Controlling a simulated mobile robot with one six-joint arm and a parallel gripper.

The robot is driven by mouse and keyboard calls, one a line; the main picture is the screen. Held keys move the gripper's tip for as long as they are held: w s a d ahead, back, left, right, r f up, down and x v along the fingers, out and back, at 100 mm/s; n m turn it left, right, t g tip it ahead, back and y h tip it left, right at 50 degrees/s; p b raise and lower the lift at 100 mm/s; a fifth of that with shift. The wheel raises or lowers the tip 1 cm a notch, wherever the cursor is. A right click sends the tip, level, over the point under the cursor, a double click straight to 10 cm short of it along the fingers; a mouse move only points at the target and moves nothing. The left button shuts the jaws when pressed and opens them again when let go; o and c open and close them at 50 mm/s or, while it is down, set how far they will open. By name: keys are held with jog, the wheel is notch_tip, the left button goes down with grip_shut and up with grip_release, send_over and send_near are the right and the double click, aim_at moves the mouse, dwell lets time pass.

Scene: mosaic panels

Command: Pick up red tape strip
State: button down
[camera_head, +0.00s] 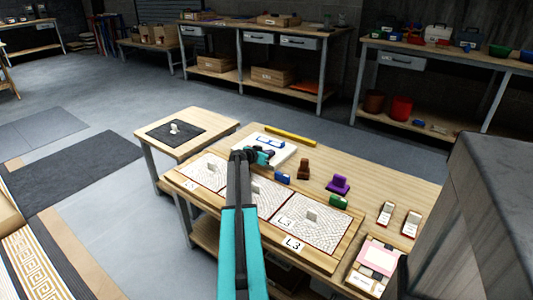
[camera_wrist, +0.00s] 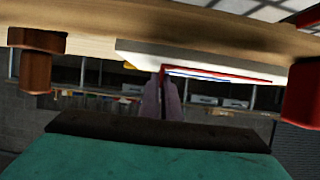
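The white tray (camera_head: 284,153) lies on the wooden worktable with a blue-and-white piece (camera_head: 274,143) on it. My gripper (camera_head: 262,157) is over its near left part, and dark and teal shapes there hide what is beneath. In the wrist view, which looks upside down, my two pale fingers (camera_wrist: 162,92) stand close together at the tray's edge. A thin red strip (camera_wrist: 210,74), seen edge-on, runs right from the fingertips along the tray. A red bit shows between the tips. I cannot tell whether the fingers grip it or only straddle it.
Speckled mosaic panels (camera_head: 318,228) lie in front. A yellow bar (camera_head: 290,136) lies behind the tray.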

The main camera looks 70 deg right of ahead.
notch_tip(320, 180, up, 10)
jog(key=shift+p, duration=0.5)
dwell(0.6)
notch_tip(320, 180, up, 16)
jog(key=p, duration=1.5)
jog(key=shift+f, duration=0.25)
jog(key=shift+s+d, duration=0.2)
jog(key=shift+s, duration=0.15)
